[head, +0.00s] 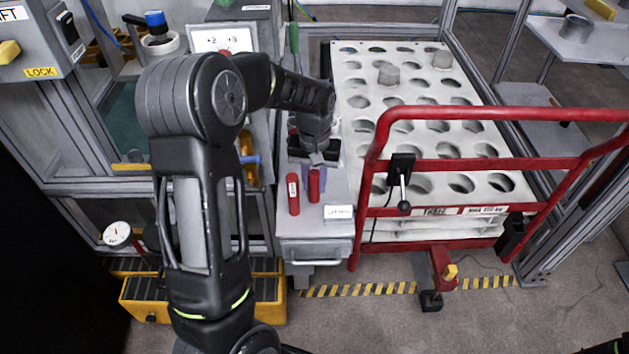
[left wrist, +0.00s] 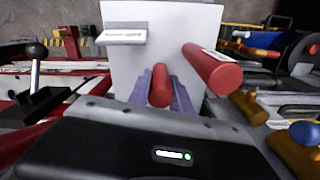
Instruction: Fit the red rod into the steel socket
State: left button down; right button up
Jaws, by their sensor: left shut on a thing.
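My left gripper (head: 314,172) reaches down over a small grey cabinet top. Its purple fingers are shut on a red rod (head: 314,186), which shows between them in the left wrist view (left wrist: 160,86). A second red rod (head: 293,195) with a white label stands just left of it. This one appears larger, to the right, in the left wrist view (left wrist: 212,70), apart from the fingers. I cannot make out a socket under the held rod. Grey metal cylinders (head: 388,74) stand on the holed white rack, but I cannot tell whether any is the steel socket.
A white label plate (head: 338,212) is at the cabinet's front right. A red cart handle (head: 480,166) with a black lever (head: 402,178) stands close right, before the holed white rack (head: 425,112). A yellow crate (head: 145,305) is on the floor at left.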

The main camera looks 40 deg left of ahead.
pick_arm(q)
jog(key=shift+f, duration=0.2)
jog(key=c, duration=1.2)
grip_release()
jog(key=shift+o, duration=0.2)
jog(key=shift+r, duration=0.2)
notch_tip(320, 180, up, 12)
jog(key=shift+r+p, duration=0.1)
jog(key=shift+p, duration=0.55)
jog(key=shift+o, duration=0.3)
